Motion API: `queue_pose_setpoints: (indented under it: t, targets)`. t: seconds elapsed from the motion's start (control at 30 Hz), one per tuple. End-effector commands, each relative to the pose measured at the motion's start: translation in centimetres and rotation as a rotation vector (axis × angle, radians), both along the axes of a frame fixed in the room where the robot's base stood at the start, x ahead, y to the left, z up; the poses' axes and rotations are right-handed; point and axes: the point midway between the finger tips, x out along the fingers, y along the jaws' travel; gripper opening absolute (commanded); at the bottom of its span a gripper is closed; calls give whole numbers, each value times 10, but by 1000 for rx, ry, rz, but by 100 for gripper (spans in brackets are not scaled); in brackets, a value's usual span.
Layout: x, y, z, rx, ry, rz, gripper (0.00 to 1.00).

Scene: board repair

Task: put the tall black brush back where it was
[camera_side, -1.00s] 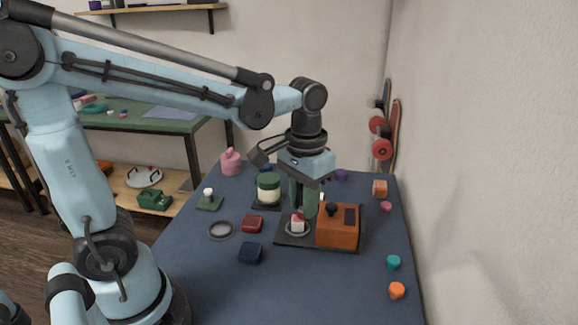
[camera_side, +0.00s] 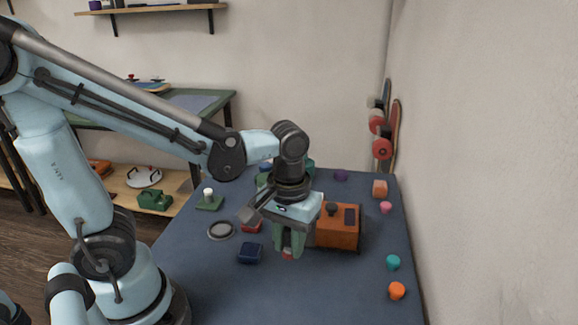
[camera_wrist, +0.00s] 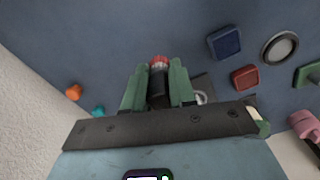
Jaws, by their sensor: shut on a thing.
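My gripper (camera_side: 288,252) is shut on the black brush (camera_wrist: 158,88), a dark cylinder with a red tip, held between its two green fingers. In the side view the fingers hide most of the brush, and only its reddish end (camera_side: 288,255) shows below them. My gripper is low in front of the orange box (camera_side: 338,234). I cannot tell whether the brush tip touches the table. A pale ring (camera_wrist: 201,97) shows partly behind the right finger in the wrist view.
Teal (camera_side: 393,262) and orange (camera_side: 397,290) pieces lie at right. The front of the blue table is clear.

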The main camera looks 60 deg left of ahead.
Motion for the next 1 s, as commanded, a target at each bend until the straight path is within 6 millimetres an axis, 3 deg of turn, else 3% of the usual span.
queue_pose_setpoints:
  t: [0.13, 0.33, 0.53, 0.8, 1.0]
  targets:
    - [15, 23, -16, 0, 0, 6, 0]
    - [25, 38, -27, 0, 0, 1, 0]
    - [26, 40, -35, 0, 0, -2, 0]
    - [26, 40, -63, 0, 0, -2, 0]
    - [26, 39, -69, 0, 0, -2, 0]
